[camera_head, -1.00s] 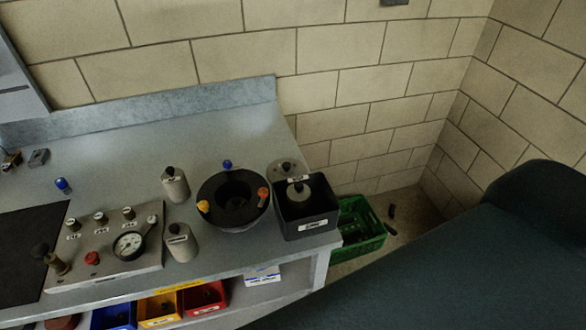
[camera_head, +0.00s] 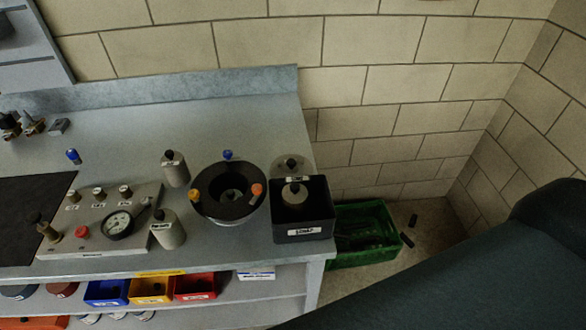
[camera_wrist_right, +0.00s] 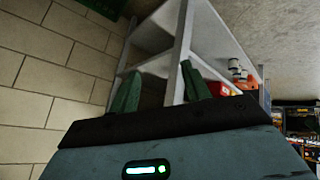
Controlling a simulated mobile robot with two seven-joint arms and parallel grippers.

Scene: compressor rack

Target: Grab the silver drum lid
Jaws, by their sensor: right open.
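A round grey metal lid with a black knob (camera_head: 290,163) stands behind a black box at the bench's right end; its lower part is hidden. A similar grey round piece with a black knob (camera_head: 294,193) is inside the black box (camera_head: 304,231). I cannot tell which is the silver drum lid. A black round drum (camera_head: 228,205) with blue, yellow and orange knobs stands left of the box. My right gripper (camera_wrist_right: 160,68) is open and empty in the right wrist view, with the bench's shelves beyond it. My left gripper is not in view.
Two grey cylinders (camera_head: 175,170) and a gauge panel (camera_head: 95,235) stand left of the drum. Coloured bins (camera_head: 151,289) sit on the shelf below. A green crate (camera_head: 375,253) is on the floor right of the bench. My right arm fills the lower right.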

